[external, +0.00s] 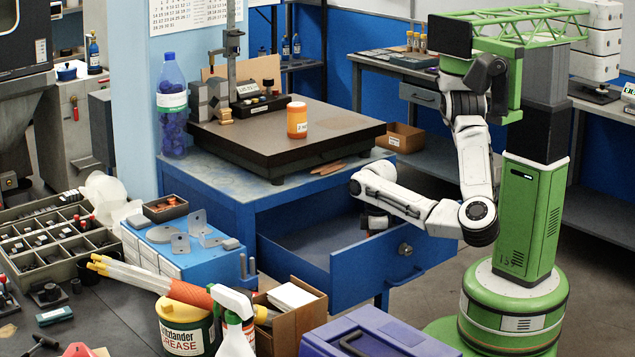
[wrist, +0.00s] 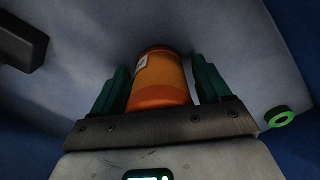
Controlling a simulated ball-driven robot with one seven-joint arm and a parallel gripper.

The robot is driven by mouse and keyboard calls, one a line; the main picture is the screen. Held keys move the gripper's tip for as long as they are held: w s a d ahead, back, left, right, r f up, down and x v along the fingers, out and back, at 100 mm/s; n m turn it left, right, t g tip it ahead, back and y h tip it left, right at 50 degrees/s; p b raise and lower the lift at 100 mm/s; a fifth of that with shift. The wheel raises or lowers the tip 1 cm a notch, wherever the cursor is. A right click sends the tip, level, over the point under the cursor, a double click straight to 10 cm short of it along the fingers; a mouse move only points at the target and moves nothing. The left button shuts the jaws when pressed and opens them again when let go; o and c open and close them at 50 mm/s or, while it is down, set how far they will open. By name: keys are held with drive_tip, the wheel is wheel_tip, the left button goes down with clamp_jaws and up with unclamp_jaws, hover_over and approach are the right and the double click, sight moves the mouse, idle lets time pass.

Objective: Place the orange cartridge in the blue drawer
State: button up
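The orange cartridge (wrist: 160,80), with a pale label on its side, stands between the two dark green fingers of my gripper (wrist: 160,88) in the wrist view. A narrow light gap shows between it and the right finger, so the fingers look open around it. Behind it is a grey surface with blue at the edges. In the external view the blue drawer (external: 378,262) is pulled out from the blue bench. My gripper (external: 375,218) is over its right part, beside the front panel. The cartridge cannot be made out there. Whether it touches the drawer floor is unclear.
A blue box (external: 180,245), a cardboard box (external: 290,322) and a purple case (external: 375,335) stand in front. The drawer's visible left part is empty.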

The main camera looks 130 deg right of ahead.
drive_tip(key=shift+o, duration=0.3)
wheel_tip(320, 180, up, 12)
drive_tip(key=p, duration=0.2)
drive_tip(key=shift+r+p, duration=0.1)
drive_tip(key=shift+p, duration=0.3)
